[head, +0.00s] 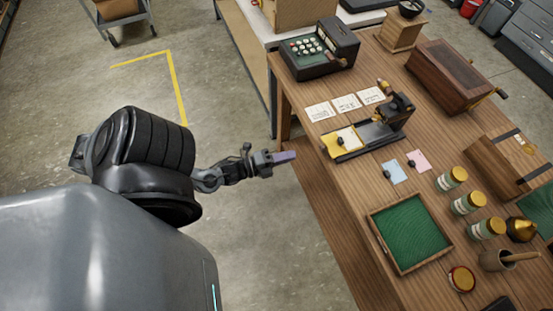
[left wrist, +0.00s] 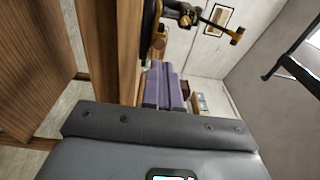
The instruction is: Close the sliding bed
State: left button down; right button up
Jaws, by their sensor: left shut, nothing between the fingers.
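A small dark press (head: 398,108) with a brass-tipped lever stands on the wooden table. Its yellow sliding bed (head: 331,150) carries a white card and sits at the left end of the dark rail, apart from the press head. My left gripper (head: 290,156) is left of the bed, off the table edge, with its purple fingers together and empty. The left wrist view shows the purple fingers (left wrist: 165,90) and part of the press (left wrist: 180,12) beyond them. My right gripper is in neither view.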

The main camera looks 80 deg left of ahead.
pick_arm(q)
jog(key=w, duration=0.8)
jog(key=shift+a+b, duration=0.2)
jog(key=shift+b, duration=0.15)
